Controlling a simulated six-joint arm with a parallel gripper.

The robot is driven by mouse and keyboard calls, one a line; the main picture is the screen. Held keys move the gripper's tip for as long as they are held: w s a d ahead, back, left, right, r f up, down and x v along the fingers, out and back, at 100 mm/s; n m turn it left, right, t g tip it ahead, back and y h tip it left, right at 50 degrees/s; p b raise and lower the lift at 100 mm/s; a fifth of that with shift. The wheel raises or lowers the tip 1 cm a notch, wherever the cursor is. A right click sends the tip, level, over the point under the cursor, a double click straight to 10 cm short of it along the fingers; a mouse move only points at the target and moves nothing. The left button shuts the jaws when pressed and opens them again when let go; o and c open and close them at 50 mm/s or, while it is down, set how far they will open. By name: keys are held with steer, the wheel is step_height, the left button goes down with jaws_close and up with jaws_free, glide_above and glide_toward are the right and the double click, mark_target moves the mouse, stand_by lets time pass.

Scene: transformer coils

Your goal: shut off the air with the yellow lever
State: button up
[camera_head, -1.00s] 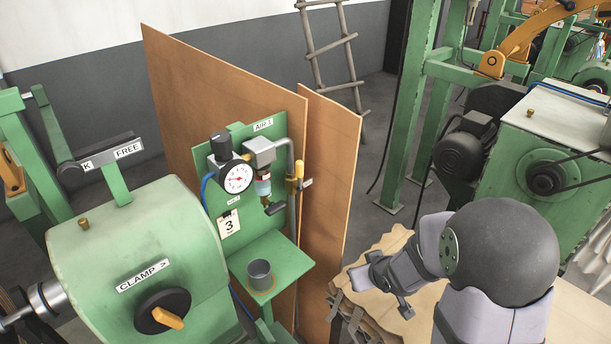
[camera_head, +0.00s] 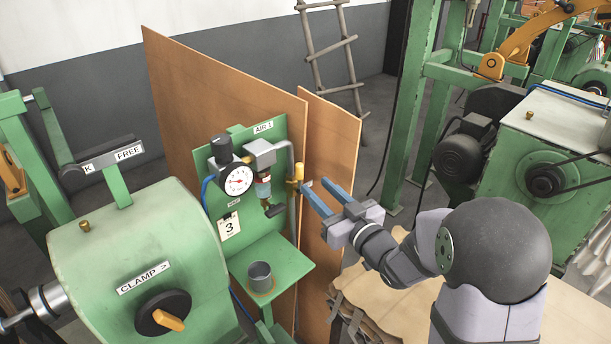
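The yellow lever (camera_head: 299,172) stands upright on a brass valve at the right edge of the green air panel (camera_head: 273,143), on a grey pipe. My gripper (camera_head: 316,184) has two blue fingers that point up and left toward the valve. The fingers are apart, with nothing seen between them. In the picture their tips are just right of and below the lever. I cannot tell whether a finger touches the valve.
A round gauge (camera_head: 239,181) and a black knob are left of the valve. A grey cup (camera_head: 260,275) stands on the green shelf (camera_head: 293,262) below. Brown boards (camera_head: 327,150) stand behind the panel. The green clamp machine (camera_head: 130,245) is at the left.

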mark_target(301, 173)
steer(key=shift+p+x, duration=1.35)
steer(key=shift+x, duration=1.95)
jaws_close()
